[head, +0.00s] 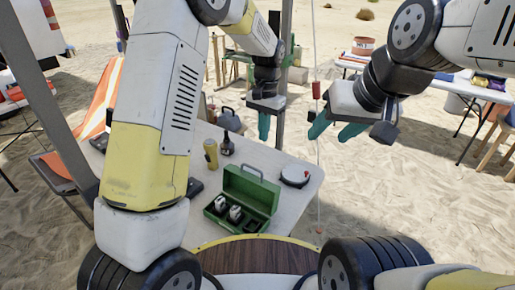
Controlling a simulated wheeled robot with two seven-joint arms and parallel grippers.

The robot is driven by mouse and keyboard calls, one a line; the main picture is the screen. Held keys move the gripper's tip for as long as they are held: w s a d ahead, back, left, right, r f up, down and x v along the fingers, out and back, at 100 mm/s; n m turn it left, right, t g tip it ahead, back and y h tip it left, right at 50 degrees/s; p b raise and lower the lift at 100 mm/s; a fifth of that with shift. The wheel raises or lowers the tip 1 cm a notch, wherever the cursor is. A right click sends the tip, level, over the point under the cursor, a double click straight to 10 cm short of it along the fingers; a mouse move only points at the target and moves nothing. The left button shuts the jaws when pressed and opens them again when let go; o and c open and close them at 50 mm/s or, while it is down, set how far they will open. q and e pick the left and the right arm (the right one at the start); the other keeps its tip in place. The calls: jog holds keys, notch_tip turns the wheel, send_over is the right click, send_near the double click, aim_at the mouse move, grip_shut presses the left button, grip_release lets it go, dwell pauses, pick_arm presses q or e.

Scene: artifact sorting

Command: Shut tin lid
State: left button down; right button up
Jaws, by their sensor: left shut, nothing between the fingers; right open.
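The green tin (260,208) stands on the white table with its lid (250,187) open, raised at its back. A handle (252,170) shows at the lid's upper edge. Several small white-and-dark objects (236,213) lie inside the tin. My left gripper (264,127) is shut and empty, above and beyond the tin in the picture. My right gripper (334,130) is open and empty, up and to the right of the tin. Neither gripper touches the tin.
On the table (285,205) are a yellow can (210,154), a dark bottle (227,146) and a round white object (294,175) right of the tin. A grey pot (229,120) stands farther back. A pole rises behind the table. My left arm hides the table's left part.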

pick_arm(q)
jog(key=s+a+f, duration=0.2)
jog(key=s+f, duration=0.1)
jog(key=f, duration=0.5)
jog(key=shift+s+a+f, duration=0.15)
jog(key=shift+s+f, duration=0.15)
dwell(0.3)
